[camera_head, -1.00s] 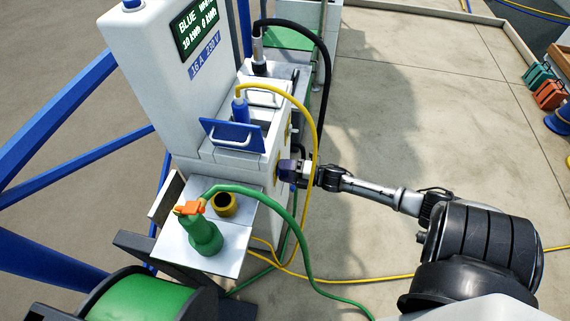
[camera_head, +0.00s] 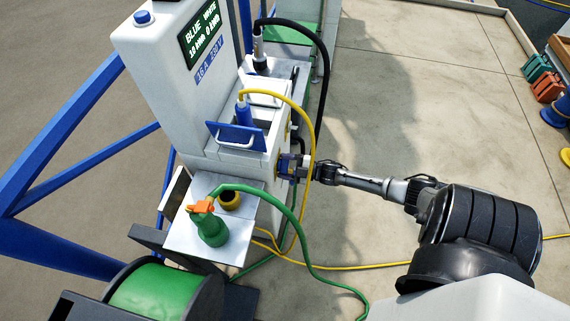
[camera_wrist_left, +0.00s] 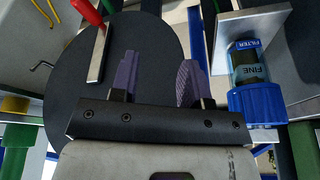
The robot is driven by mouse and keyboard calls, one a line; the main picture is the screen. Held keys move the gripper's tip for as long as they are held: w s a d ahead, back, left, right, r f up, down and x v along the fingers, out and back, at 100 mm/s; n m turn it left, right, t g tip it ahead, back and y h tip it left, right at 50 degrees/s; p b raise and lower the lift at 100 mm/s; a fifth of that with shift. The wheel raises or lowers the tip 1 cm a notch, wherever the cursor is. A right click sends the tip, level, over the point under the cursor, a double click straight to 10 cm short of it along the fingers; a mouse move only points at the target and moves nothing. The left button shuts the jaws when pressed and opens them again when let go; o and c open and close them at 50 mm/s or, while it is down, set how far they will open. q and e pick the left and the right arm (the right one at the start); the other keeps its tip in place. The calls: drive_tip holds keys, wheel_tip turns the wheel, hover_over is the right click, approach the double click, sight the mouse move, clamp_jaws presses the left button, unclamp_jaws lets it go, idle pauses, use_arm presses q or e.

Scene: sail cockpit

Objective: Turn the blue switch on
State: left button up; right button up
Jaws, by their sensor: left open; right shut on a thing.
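The white power pedestal (camera_head: 175,85) stands left of centre in the head view, with a lit screen reading "BLUE" (camera_head: 200,33). My right gripper (camera_head: 284,166) reaches its right side wall from the right and is shut on the blue switch there. The switch is hidden by the fingers, so its turn position cannot be read. A bit of yellow shows at the wall beside the fingertips. My left gripper (camera_wrist_left: 158,78) is open and empty in the left wrist view, its two purple pads apart over a dark round disc. It is not visible in the head view.
A yellow cable with a blue plug (camera_head: 243,111) sits at a blue flap (camera_head: 235,136) and loops close to my right gripper. A green hose (camera_head: 290,222) runs from a green fitting (camera_head: 211,230) on the side shelf. A blue-capped filter (camera_wrist_left: 256,103) stands right of my left gripper.

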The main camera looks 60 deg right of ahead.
drive_tip(key=shift+m, duration=0.4)
drive_tip(key=o, duration=0.9)
drive_tip(key=shift+s, duration=0.1)
drive_tip(key=shift+s+d, duration=0.1)
drive_tip(key=shift+s, duration=0.15)
drive_tip(key=shift+p+v, duration=1.2)
drive_tip(key=shift+v, duration=5.4)
